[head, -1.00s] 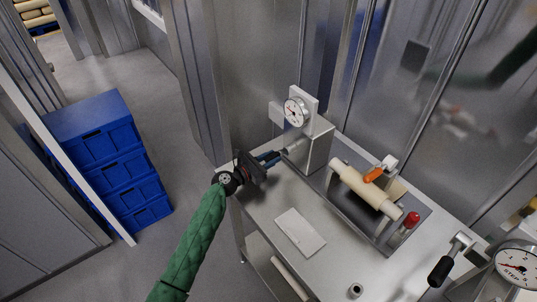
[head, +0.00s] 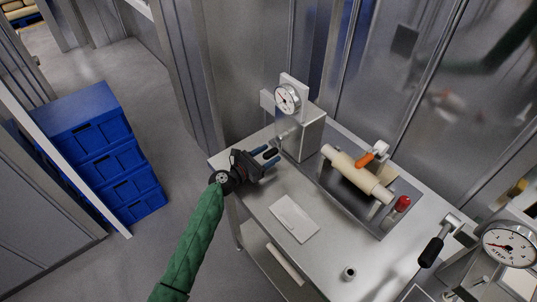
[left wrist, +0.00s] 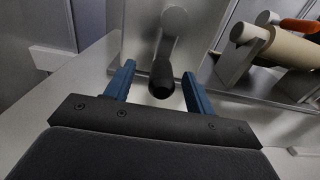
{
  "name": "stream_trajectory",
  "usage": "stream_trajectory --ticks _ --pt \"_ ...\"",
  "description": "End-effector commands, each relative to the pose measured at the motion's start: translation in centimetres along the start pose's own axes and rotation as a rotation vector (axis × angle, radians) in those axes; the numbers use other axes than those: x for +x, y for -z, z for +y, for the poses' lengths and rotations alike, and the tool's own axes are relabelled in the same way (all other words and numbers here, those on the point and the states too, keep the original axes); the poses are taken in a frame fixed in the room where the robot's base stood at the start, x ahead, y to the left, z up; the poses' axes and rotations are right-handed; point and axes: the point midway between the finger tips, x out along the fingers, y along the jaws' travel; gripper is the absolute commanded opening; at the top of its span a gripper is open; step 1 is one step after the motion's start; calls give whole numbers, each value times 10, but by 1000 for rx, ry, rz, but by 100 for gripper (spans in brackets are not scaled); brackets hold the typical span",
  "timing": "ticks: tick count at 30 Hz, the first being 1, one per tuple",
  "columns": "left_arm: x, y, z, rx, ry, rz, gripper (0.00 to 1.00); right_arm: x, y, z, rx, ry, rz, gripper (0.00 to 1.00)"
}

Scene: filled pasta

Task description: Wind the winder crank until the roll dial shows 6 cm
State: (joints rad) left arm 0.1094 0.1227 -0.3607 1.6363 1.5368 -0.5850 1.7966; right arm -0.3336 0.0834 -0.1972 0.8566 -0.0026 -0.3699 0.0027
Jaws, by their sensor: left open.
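The winder is a grey box (head: 300,135) at the back left of the steel table, with a round white dial (head: 286,98) on top. The dial has a red needle; its reading is too small to tell. In the left wrist view, the winder's grey crank arm (left wrist: 181,27) ends in a black knob (left wrist: 161,80). My left gripper (head: 271,157) is open at the box's left side. Its blue fingers (left wrist: 158,88) stand on either side of the knob, with gaps visible. My right gripper is not in view.
A pale roller (head: 350,174) with an orange piece (head: 370,156) lies on a dark plate right of the winder, near a red knob (head: 402,203). A white card (head: 294,218) lies in front. A second dial (head: 509,247) and black handle (head: 431,252) stand at the right. Blue crates (head: 100,150) are left.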

Motion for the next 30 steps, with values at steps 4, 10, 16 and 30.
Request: stream_trajectory --ticks 4,10,16,30 --pt "-16 -1 0 1 0 1 55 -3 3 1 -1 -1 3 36" --pt "-35 -1 0 0 0 1 55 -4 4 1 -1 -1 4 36" --pt "-54 -1 0 0 -1 0 55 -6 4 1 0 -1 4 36" --pt "-83 -1 0 0 1 -1 55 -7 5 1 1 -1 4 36"
